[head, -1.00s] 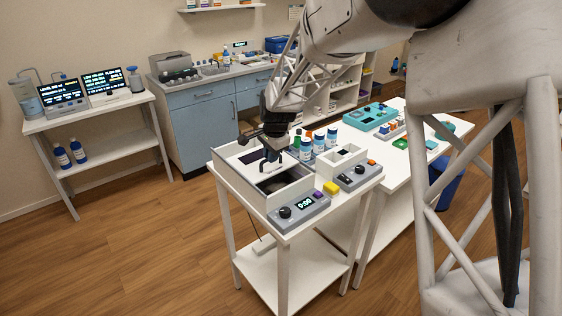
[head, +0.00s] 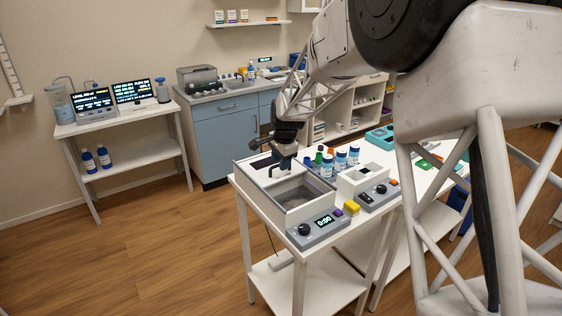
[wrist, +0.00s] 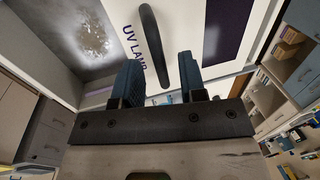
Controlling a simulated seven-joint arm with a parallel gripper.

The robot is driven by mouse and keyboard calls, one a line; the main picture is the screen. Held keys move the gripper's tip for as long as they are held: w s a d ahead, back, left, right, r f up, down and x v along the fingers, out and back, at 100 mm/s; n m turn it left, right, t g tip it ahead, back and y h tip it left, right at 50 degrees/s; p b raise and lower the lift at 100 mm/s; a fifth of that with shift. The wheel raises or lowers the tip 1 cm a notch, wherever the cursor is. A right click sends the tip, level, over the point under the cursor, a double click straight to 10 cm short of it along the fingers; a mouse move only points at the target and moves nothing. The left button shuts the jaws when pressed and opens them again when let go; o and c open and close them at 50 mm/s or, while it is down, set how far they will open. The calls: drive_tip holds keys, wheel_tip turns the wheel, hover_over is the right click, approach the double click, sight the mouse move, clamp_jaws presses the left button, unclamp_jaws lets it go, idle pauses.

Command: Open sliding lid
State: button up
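The white box (head: 312,210) stands on the small white table in the head view, its near part open to a grey inside. Its white sliding lid (head: 262,178) covers the far part. In the wrist view the lid (wrist: 200,35) bears the words "UV LAMP" and a dark bar handle (wrist: 150,42). The handle also shows in the head view (head: 279,170). My gripper (wrist: 160,75) is over the lid with its two blue-grey fingers apart. The handle's near end appears between them, with gaps at both sides. A bright patch shows on the box floor (wrist: 88,40).
Several white-and-blue bottles (head: 341,162) stand close behind the box. A white compartment box (head: 362,178) is to the right. Floor at left is clear.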

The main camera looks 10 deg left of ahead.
wheel_tip(320, 180, up, 8)
drive_tip(key=s+d, duration=0.1)
drive_tip(key=shift+f, duration=0.2)
idle(0.6)
drive_tip(key=s+d+r+n, duration=0.2)
drive_tip(key=s+d+r, duration=0.2)
drive_tip(key=s+d, duration=0.7)
drive_tip(key=s+d+r+n, duration=0.2)
drive_tip(key=s+d+r, duration=0.2)
drive_tip(key=s+d, duration=0.8)
drive_tip(key=s+d+f+n, duration=0.1)
drive_tip(key=s+d, duration=0.2)
drive_tip(key=s, duration=0.5)
drive_tip(key=s+d+f+n+h, duration=0.1)
drive_tip(key=s+d, duration=0.3)
drive_tip(key=s, duration=0.4)
drive_tip(key=s+d+f+n+t, duration=0.1)
drive_tip(key=s+d+f+n, duration=0.1)
drive_tip(key=s, duration=0.7)
drive_tip(key=shift+d+f+n+h, duration=0.4)
drive_tip(key=shift+d+f, duration=0.1)
drive_tip(key=shift+d, duration=0.6)
